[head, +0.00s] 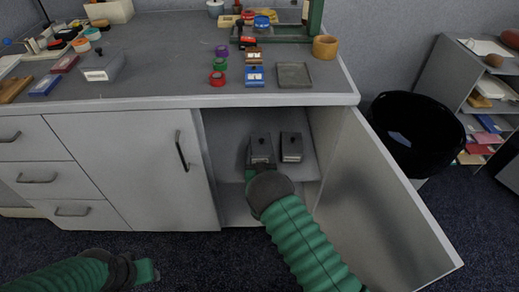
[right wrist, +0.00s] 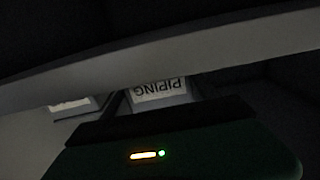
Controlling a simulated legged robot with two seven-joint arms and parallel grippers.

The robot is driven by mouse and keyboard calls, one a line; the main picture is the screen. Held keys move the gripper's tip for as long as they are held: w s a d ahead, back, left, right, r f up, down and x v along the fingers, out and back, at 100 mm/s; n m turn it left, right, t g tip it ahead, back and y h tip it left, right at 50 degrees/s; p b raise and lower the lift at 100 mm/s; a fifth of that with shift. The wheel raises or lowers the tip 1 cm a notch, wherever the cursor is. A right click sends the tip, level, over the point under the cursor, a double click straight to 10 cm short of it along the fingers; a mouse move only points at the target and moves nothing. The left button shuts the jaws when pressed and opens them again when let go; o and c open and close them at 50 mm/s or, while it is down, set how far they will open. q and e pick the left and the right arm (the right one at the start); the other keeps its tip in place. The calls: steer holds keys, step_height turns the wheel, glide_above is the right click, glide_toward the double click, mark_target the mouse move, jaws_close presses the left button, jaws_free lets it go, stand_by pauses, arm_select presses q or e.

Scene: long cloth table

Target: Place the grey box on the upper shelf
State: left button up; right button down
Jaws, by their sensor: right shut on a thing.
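My right gripper (head: 258,168) reaches into the open cabinet and is shut on a grey box (head: 260,144). This box is at the upper shelf (head: 231,160); I cannot tell whether it rests on it. In the right wrist view the box shows an upside-down "PIPING" label (right wrist: 158,91) beyond the dark gripper body. A second grey box (head: 291,146) with a pale label stands just right of it on the same shelf. A third grey box (head: 103,67) is on the countertop. My left gripper (head: 147,271) is low at the left, its fingers unclear.
The cabinet's right door (head: 385,200) stands open beside my right arm; the left door (head: 130,165) is shut. Tapes, small boxes and a grey tray (head: 294,75) lie on the countertop (head: 165,70). A black bin (head: 415,130) stands at the right.

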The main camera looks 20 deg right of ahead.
mark_target(260, 143)
steer(key=b+x, duration=0.3)
steer(key=x, duration=0.1)
steer(key=shift+w+d, duration=0.1)
steer(key=shift+w, duration=0.25)
steer(key=shift+f, duration=0.2)
steer(key=shift+s+f, duration=0.1)
steer(key=shift+c, duration=1.1)
jaws_free()
